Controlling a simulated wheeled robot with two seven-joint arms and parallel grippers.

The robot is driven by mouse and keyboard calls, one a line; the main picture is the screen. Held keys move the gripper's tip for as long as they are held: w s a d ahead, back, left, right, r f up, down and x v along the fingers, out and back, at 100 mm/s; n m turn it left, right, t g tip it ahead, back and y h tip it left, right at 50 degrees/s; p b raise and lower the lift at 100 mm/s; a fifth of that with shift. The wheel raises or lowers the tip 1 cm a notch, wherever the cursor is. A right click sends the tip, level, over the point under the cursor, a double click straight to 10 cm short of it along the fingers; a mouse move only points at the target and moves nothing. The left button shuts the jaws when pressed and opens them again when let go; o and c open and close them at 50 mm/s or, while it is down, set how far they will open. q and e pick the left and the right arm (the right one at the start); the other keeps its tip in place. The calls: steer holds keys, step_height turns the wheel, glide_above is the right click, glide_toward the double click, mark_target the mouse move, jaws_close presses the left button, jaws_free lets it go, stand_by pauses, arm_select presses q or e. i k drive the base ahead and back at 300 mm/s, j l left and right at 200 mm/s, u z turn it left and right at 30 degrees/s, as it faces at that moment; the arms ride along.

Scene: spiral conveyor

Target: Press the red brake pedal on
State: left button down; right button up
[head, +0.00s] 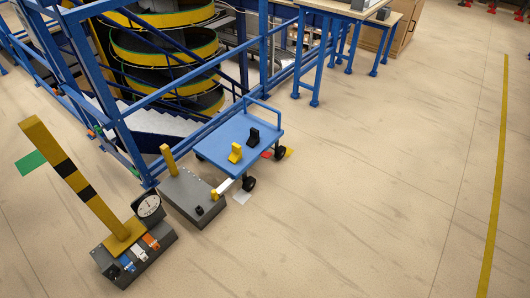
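A small red piece (267,155) shows low at the right end of the blue cart (222,155), next to a black wheel (280,153). It looks like the red brake pedal, but it is small and partly hidden by the cart's deck, so I cannot tell whether it is up or pressed. The cart stands beside the blue railing, with a push handle (263,111) at its far end. Neither of my grippers is in view.
A grey box with a yellow post (168,158) stands left of the cart. A dial gauge (148,206) and a base with a striped yellow post (68,180) stand nearer left. Blue railings (185,85) enclose the spiral conveyor (165,50). Floor to the right is clear.

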mark_target(266, 155)
steer(key=i+l, duration=0.2)
steer(key=i, duration=0.25)
steer(key=i+l, duration=0.15)
steer(key=i, duration=0.25)
steer(key=i+l, duration=0.2)
steer(key=i, duration=0.25)
steer(key=i+l, duration=0.15)
steer(key=i, duration=0.25)
steer(key=i+l, duration=0.2)
steer(key=i, duration=0.25)
steer(key=u, duration=0.05)
